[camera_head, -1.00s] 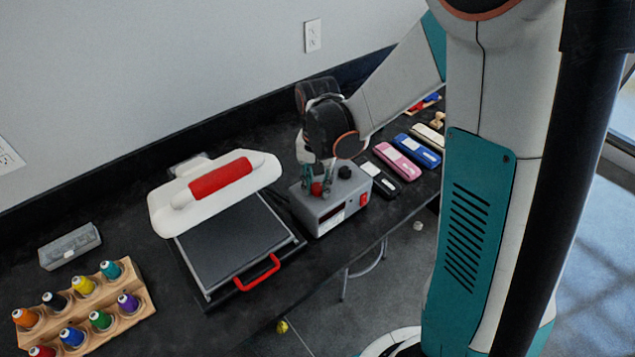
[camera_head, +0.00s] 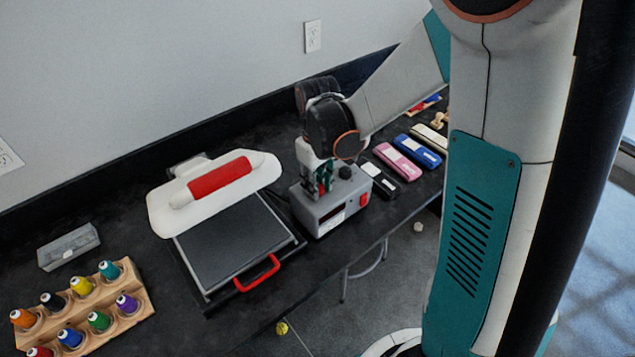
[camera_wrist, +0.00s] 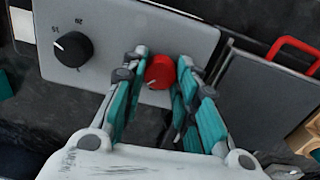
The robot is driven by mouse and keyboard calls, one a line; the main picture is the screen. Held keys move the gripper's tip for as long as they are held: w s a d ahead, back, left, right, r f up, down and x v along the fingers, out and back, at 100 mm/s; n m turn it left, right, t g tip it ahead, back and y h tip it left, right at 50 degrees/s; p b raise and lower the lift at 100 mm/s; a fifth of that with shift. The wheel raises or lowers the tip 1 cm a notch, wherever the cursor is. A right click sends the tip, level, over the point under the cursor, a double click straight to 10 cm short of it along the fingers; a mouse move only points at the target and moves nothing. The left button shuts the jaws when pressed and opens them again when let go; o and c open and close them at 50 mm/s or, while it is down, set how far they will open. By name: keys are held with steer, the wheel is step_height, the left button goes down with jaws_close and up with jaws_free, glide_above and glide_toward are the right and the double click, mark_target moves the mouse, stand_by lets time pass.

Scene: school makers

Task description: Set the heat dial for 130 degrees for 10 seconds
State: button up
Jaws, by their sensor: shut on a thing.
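The grey control box (camera_head: 328,214) stands on the black table, right of the heat press. Its red dial (camera_wrist: 159,72) sits between the fingers of my gripper (camera_wrist: 160,92) in the wrist view. My gripper (camera_head: 322,186) is over the box top, shut on the red dial. A black dial (camera_wrist: 72,49), with numbers such as 15 and 20 around it, is on the same face; it also shows in the head view (camera_head: 345,173). The red dial's scale is hidden by the fingers. The small display on the box front is too small to read.
The heat press (camera_head: 228,240) with its raised white lid and red handle is left of the box. A wooden rack (camera_head: 140,312) of thread spools is at front left. Black, pink and blue cases (camera_head: 398,161) lie to the right.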

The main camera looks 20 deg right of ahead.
steer(key=n, duration=0.4)
steer(key=shift+n, duration=2.1)
steer(key=o, duration=1.1)
step_height(320, 180, up, 12)
